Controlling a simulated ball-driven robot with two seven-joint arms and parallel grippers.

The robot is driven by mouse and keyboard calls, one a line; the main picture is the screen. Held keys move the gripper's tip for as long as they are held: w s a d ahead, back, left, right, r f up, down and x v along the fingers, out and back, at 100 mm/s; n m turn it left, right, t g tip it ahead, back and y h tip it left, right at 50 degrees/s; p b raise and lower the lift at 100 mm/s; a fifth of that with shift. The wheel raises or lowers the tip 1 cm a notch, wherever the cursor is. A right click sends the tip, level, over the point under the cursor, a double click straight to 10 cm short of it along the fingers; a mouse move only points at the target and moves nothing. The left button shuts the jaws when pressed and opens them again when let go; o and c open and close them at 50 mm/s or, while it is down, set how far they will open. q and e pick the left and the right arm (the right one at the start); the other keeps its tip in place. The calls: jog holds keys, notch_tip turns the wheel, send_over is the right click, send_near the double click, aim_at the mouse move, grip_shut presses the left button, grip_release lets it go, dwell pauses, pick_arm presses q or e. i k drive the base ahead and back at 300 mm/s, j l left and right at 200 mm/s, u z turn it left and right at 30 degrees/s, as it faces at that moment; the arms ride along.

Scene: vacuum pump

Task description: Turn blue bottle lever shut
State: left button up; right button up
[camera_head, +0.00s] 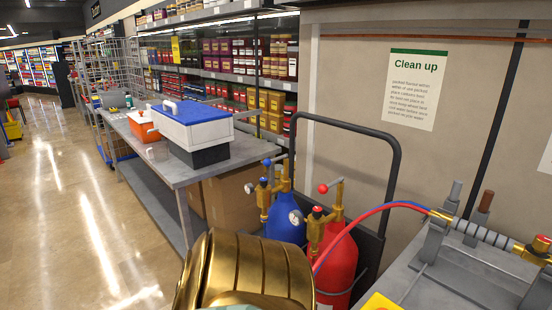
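The blue bottle (284,224) stands on a cart in the lower middle, with its lower part hidden in the foreground. A brass valve (285,178) sits on its neck. At the top, the blue bottle lever (275,160) is a short grey bar pointing left, with a blue ball at its end. A brass regulator with a blue knob (263,183) and a small gauge juts out to the left below it. I cannot tell from this view whether the valve is open or shut. Neither gripper is in view.
A red bottle (339,250) with a red-balled lever (323,188) stands close to the right of the blue one. Red and blue hoses (375,213) run right to a grey bench (466,262). A dark cart handle (396,150) arches behind. A table with a cooler (192,127) stands left.

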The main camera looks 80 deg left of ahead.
aim_at(267, 163)
jog(key=u, duration=2.7)
jog(key=i+j+z, duration=0.1)
jog(key=i+j, duration=0.15)
jog(key=i+j+z, duration=0.1)
jog(key=i+j, duration=0.15)
jog(key=j, duration=0.25)
jog(key=i+j, duration=0.25)
jog(key=j, duration=0.15)
jog(key=i+z, duration=0.05)
